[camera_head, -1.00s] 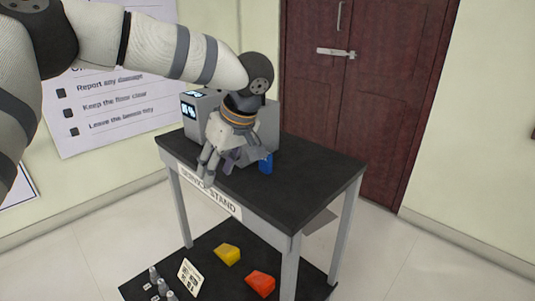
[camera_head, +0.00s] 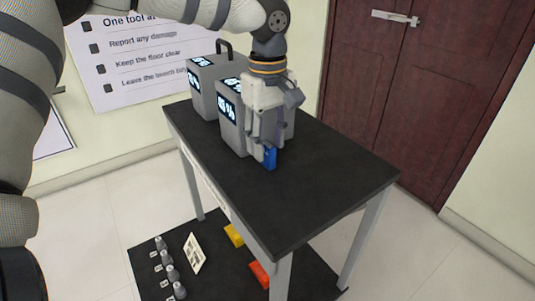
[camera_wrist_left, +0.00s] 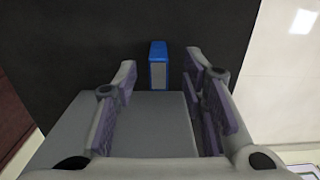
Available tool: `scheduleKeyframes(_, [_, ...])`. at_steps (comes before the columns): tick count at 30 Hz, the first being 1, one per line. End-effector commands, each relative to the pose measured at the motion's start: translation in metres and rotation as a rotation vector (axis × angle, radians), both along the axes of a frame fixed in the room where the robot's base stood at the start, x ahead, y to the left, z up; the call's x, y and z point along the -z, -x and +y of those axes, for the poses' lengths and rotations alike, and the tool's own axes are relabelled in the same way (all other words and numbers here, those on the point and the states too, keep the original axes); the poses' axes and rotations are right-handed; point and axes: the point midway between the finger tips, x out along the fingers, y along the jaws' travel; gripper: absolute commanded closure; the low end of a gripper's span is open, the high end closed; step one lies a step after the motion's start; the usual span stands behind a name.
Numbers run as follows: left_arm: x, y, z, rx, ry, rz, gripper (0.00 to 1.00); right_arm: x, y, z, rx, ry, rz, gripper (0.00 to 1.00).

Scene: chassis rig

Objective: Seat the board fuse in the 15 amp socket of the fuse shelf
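A small blue block with a grey face (camera_head: 270,158), which may be the board fuse, stands on the black table top (camera_head: 325,190). My left gripper (camera_head: 263,150) points down just over it, beside a grey box. In the left wrist view the blue block (camera_wrist_left: 158,66) lies between and just beyond the spread fingertips (camera_wrist_left: 162,75). Those fingers are open, with a gap on each side of the block. In the head view the fingers partly cover the block. I cannot pick out the fuse shelf or its 15 amp socket. My right gripper is not in view.
Two grey boxes with lit displays (camera_head: 230,126) stand at the table's back left, close to the gripper. The table's right half is clear. A dark mat below holds yellow (camera_head: 234,235) and orange (camera_head: 260,273) blocks, a card (camera_head: 195,253) and several grey pegs (camera_head: 167,258).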

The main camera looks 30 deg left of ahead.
Motion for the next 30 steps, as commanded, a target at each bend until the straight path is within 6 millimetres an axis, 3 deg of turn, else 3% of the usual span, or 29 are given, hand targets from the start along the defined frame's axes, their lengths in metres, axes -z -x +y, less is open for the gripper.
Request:
scheduleKeyframes(4, [0.018, 0.0, 0.0, 0.0, 0.0, -0.002, 0.62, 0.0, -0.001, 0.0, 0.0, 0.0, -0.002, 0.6])
scheduleKeyframes(11, [0.02, 0.0, 0.0, -0.001, -0.001, -0.004, 0.64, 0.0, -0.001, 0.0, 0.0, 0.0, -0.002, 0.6])
scheduleKeyframes(16, [0.02, 0.0, 0.0, -0.001, -0.001, -0.004, 1.0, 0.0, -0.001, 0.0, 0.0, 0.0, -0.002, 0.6])
scheduleKeyframes(26, [0.019, -0.001, 0.0, -0.001, -0.001, -0.004, 1.0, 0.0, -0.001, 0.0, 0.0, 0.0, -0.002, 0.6])
scheduleKeyframes(30, [0.008, -0.001, 0.0, -0.001, -0.001, -0.007, 1.0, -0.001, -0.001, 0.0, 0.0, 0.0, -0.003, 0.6])
